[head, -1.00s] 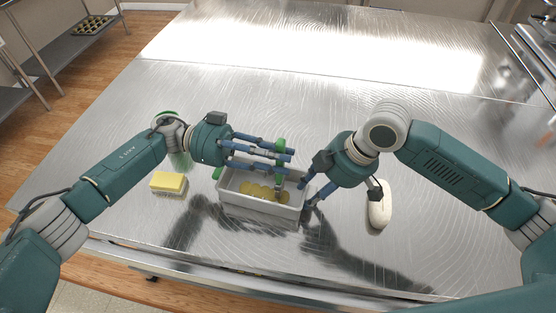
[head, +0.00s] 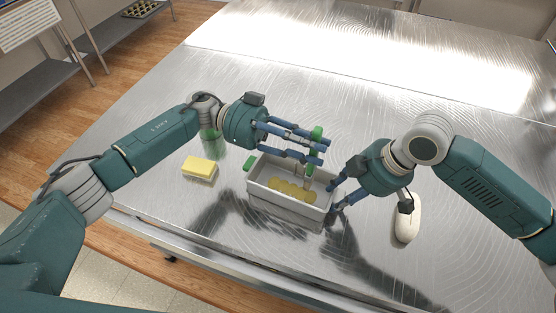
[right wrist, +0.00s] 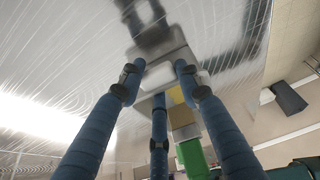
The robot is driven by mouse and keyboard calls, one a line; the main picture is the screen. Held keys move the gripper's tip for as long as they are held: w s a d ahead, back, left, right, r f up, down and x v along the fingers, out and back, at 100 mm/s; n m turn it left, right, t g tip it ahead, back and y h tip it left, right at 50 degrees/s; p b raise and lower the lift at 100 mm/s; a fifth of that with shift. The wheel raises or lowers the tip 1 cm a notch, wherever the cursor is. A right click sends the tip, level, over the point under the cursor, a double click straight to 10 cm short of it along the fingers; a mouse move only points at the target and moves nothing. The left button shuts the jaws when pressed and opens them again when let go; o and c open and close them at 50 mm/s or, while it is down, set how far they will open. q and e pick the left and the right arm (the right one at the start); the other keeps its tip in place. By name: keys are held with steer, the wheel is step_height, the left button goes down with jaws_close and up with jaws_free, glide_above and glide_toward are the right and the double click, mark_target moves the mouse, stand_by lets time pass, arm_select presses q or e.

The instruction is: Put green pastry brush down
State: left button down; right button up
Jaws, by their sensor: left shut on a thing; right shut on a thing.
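My left gripper (head: 322,152) is shut on the green pastry brush (head: 317,133), which it holds upright over a grey basin (head: 284,208). The brush's lower end reaches down to the right part of the basin; whether it touches the contents is unclear. My right gripper (head: 336,197) is shut on the basin's right end. In the right wrist view its fingers surround a grey part of the basin (right wrist: 158,75), and a green piece (right wrist: 194,155), probably the brush, shows beyond them.
Yellowish pieces (head: 290,190) lie in the basin. A green handle (head: 249,163) shows at its left end. A yellow sponge (head: 199,167) and a green see-through container (head: 212,143) stand left. A white oval object (head: 407,222) lies right. The metal table behind is clear.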

arm_select(q)
steer(key=w+a+r+n+t+h, duration=0.1)
steer(key=w+a+r+n+t, duration=0.2)
steer(key=w+r+n+t, duration=0.55)
steer(key=w+a+r+n+t+y, duration=0.2)
steer(key=w+a+n+t+y, duration=0.1)
steer(key=w+a+t, duration=0.35)
steer(key=w+a+r+n+t+y, duration=0.3)
steer(key=w+a+t, duration=0.25)
steer(key=a, duration=0.25)
steer(key=w+a+n+t+y, duration=0.25)
steer(key=a+n+y, duration=0.35)
steer(key=a, duration=0.6)
step_height(320, 180, down, 18)
steer(key=s+m, duration=0.1)
steer(key=shift+d+t+y, duration=0.2)
steer(key=shift+t+y, duration=0.1)
steer(key=shift+t, duration=0.1)
steer(key=shift+m, duration=0.25)
